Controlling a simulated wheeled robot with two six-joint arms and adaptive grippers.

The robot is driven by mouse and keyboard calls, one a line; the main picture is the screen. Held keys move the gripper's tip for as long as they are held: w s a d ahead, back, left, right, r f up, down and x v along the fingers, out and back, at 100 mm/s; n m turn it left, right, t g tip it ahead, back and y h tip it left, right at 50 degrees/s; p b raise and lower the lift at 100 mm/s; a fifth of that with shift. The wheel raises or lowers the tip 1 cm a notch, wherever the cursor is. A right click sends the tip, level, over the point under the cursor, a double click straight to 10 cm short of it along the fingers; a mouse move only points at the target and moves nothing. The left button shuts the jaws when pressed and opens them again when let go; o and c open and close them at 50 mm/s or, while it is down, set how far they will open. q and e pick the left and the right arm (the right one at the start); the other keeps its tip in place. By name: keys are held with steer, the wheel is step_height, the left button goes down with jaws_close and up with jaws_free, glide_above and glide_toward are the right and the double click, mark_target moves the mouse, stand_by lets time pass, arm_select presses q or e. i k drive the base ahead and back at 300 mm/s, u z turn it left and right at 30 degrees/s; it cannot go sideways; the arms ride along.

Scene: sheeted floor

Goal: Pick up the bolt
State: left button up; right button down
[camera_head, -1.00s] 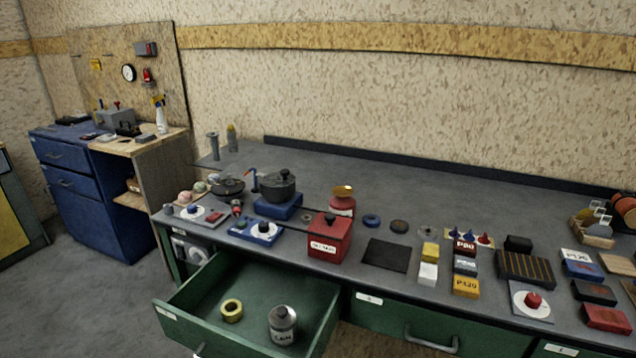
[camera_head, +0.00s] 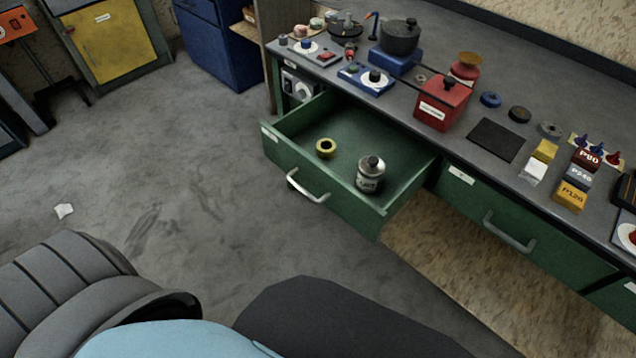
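I cannot make out a bolt for certain in the head view. The green drawer (camera_head: 345,208) below the workbench is open. It holds a yellow ring, like a tape roll (camera_head: 326,149), and a grey can with a label (camera_head: 370,175). Neither of my grippers is in view. Only parts that look like my own body show along the bottom edge.
The workbench (camera_head: 462,148) carries a red box (camera_head: 442,105), a dark pot (camera_head: 400,38), a black mat (camera_head: 496,140) and small coloured blocks. The open drawer juts over the floor. A white scrap (camera_head: 63,211) lies on otherwise clear floor (camera_head: 190,170) at left.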

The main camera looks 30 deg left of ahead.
mark_target(347, 25)
steer(key=u, duration=2.15)
steer(key=i, duration=3.6)
steer(key=z, duration=4.35)
